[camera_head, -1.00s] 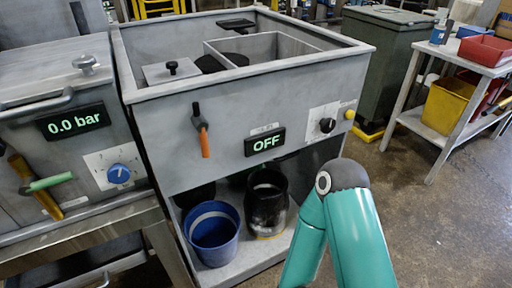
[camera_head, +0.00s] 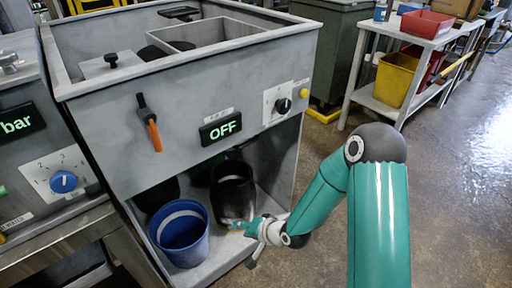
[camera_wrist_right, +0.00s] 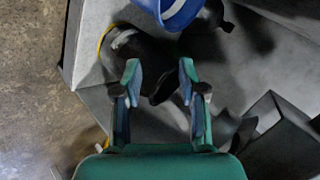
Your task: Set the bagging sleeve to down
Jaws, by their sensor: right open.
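A dark, black-grey cylinder (camera_head: 233,190) stands in the open lower bay of the grey machine, beneath its front panel; it may be the bagging sleeve, but no readable label confirms this. In the right wrist view the dark cylinder (camera_wrist_right: 145,50) lies just beyond my fingers, with a yellow edge on its left. My right gripper (camera_head: 238,227) is low at the front of the bay, near the cylinder's foot. In the wrist view its fingers (camera_wrist_right: 160,75) are apart with nothing clearly held between them; contact with the cylinder cannot be told. My left gripper is out of view.
A blue bucket (camera_head: 181,234) stands left of the cylinder. Above are an orange-handled lever (camera_head: 150,124) hanging down, a display (camera_head: 220,127) reading OFF and a black knob (camera_head: 283,105). The bay's floor and side wall are close around my right gripper. Open floor lies right.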

